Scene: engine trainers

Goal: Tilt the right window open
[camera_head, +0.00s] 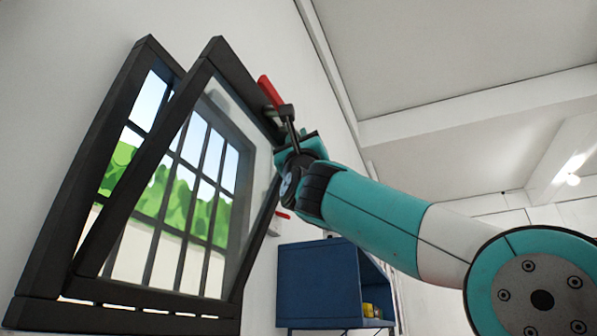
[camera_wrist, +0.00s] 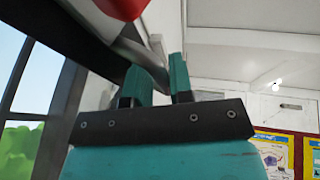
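The window's dark sash (camera_head: 172,130) leans out at the top, away from its dark outer frame (camera_head: 85,180), and meets it along the bottom. Its handle (camera_head: 270,92) has a red grip pointing up and a grey metal shaft. My gripper (camera_head: 293,148) is at the sash's right edge, with its fingers at the lower part of the shaft. The exact contact is partly hidden. Only this one window is in view.
A blue cabinet (camera_head: 318,285) with small coloured items stands below and right of the window. A small red item (camera_head: 283,215) shows by the wall behind the sash. Posters (camera_wrist: 272,150) hang on the far wall. The room to the right is open.

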